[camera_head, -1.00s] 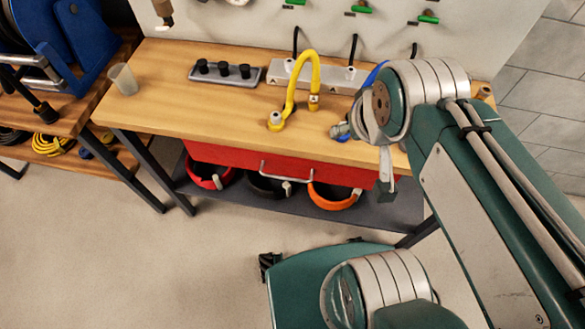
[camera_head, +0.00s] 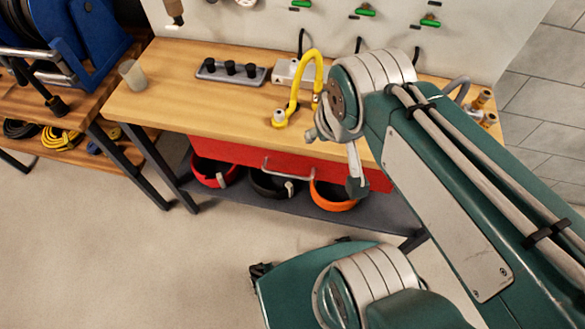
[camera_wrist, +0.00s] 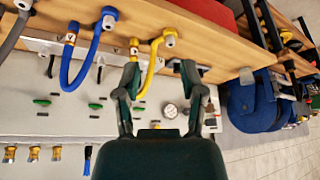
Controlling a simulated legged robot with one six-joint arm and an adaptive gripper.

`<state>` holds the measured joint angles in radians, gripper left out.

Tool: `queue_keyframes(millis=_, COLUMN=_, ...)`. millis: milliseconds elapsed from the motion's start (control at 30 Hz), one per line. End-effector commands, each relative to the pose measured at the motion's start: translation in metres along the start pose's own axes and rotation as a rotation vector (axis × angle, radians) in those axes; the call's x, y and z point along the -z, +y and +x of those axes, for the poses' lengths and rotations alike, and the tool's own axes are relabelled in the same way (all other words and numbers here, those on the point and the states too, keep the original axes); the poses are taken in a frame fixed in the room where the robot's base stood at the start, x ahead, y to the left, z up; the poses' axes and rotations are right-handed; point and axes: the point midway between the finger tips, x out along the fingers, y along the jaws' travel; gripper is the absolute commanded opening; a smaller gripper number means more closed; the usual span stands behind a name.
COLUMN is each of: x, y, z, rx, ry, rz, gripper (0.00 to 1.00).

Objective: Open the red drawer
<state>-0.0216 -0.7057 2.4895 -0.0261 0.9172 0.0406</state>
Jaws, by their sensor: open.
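The red drawer (camera_head: 232,156) sits under the wooden workbench top and looks closed. Its silver bar handle (camera_head: 283,171) runs across the front. In the wrist view, which is turned upside down, a bit of red at the top edge (camera_wrist: 224,6) looks like the drawer front. My gripper (camera_wrist: 160,85) is open, with its two fingers apart and nothing visibly held. The fingers lie in front of the bench edge and yellow hose in that view. In the head view, my arm covers the drawer's right end and part of the gripper. The gripper appears apart from the handle.
The workbench (camera_head: 190,95) carries a yellow hose (camera_head: 318,70), a grey block with black knobs (camera_head: 230,72) and a cup (camera_head: 132,74). Red, black and orange bins (camera_head: 335,200) stand on the shelf below. Blue reels (camera_head: 75,45) are left.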

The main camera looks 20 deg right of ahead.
Motion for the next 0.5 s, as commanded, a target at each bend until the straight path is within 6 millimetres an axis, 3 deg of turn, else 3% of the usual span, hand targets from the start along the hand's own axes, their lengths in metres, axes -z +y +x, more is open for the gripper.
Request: queue_keyframes(millis=500, x=-0.008, y=-0.016, z=0.091, rx=-0.322, ry=-0.481, rz=-0.025, gripper=0.51)
